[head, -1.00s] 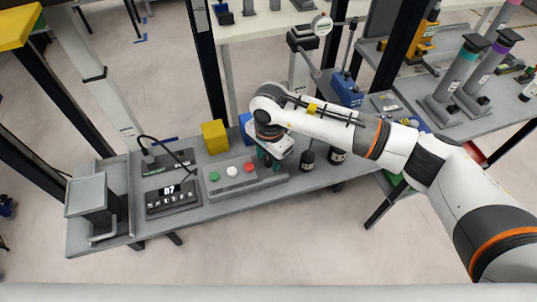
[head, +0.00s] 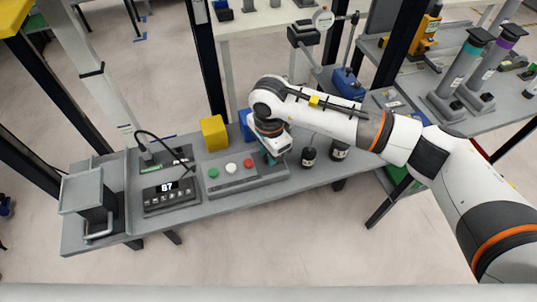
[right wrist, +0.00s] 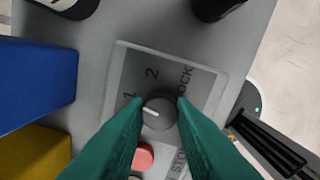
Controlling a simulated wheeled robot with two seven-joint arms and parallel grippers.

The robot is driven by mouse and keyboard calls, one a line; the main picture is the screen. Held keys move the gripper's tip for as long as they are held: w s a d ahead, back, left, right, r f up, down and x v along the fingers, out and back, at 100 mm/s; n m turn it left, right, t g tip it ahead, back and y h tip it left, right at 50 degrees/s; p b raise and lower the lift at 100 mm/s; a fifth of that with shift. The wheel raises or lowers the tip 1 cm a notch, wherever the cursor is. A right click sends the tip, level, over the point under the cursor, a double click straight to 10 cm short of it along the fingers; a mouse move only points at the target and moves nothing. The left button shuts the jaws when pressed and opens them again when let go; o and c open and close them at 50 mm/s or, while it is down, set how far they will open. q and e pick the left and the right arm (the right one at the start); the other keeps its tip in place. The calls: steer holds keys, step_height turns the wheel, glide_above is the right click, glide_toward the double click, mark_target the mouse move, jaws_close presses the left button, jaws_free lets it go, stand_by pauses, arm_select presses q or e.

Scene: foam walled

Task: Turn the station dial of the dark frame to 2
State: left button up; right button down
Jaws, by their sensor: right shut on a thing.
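The station dial (right wrist: 160,112) is a round grey knob with a white pointer line, on a grey plate (right wrist: 125,72) marked 1, 2, LOCK and a partly covered word. The pointer faces left, roughly towards the 1 side and not at 2. My right gripper (right wrist: 160,106), with green fingers, is shut on the dial in the right wrist view. In the head view my right gripper (head: 270,158) reaches down at the right end of the grey button box (head: 240,183); the dial is hidden there. My left gripper is not in view.
Green, white and red buttons (head: 248,163) sit left of the gripper. A yellow block (head: 214,134) and a blue block (head: 246,124) stand behind. Two dark bottles (head: 309,157) (head: 340,149) stand close right.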

steer(key=m+b, duration=0.4)
steer(key=m, duration=0.1)
steer(key=shift+f, duration=0.2)
steer(key=shift+r+m+b, duration=0.2)
steer(key=shift+m+b, duration=1.45)
steer(key=shift+m, duration=0.65)
steer(key=c, duration=1.2)
jaws_free()
step_height(320, 180, up, 12)
steer(key=b, duration=0.1)
steer(key=shift+s, duration=0.15)
